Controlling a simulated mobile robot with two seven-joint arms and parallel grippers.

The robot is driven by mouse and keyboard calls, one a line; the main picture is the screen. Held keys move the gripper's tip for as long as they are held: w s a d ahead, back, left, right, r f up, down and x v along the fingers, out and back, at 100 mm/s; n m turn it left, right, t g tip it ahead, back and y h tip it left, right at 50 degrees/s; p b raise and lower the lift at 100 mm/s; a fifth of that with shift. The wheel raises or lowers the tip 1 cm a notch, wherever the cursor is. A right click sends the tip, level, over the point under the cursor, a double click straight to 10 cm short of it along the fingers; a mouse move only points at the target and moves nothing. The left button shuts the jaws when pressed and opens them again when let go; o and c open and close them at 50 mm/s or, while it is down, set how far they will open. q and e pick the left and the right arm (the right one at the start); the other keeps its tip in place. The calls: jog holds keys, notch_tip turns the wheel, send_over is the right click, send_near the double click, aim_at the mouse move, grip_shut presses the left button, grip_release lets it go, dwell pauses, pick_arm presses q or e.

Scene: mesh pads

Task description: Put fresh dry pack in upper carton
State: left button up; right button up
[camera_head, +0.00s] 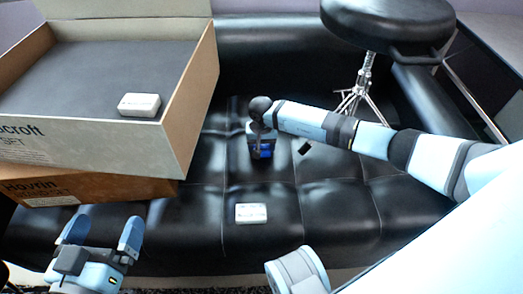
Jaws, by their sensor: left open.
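The upper carton (95,150) is an open cardboard box at the left, stacked on a brown lower carton (95,187). A white pack (140,104) lies on the dark surface inside the upper carton, near its front right corner. Another white pack (251,213) lies flat on the black sofa seat, right of the cartons. I cannot read which one is the fresh dry pack. My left gripper (101,232) is open and empty, in front of the cartons at the lower left. My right gripper (262,150) points down over the seat, behind the seat pack and apart from it; its fingertips are unclear.
The black tufted sofa (330,205) fills the middle, with free seat around the pack. A small dark object (305,147) shows right of my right gripper. A black round stool (388,25) with metal legs stands at the back right. The carton's raised walls border its inside.

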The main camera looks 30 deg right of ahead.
jog(key=shift+c, duration=0.8)
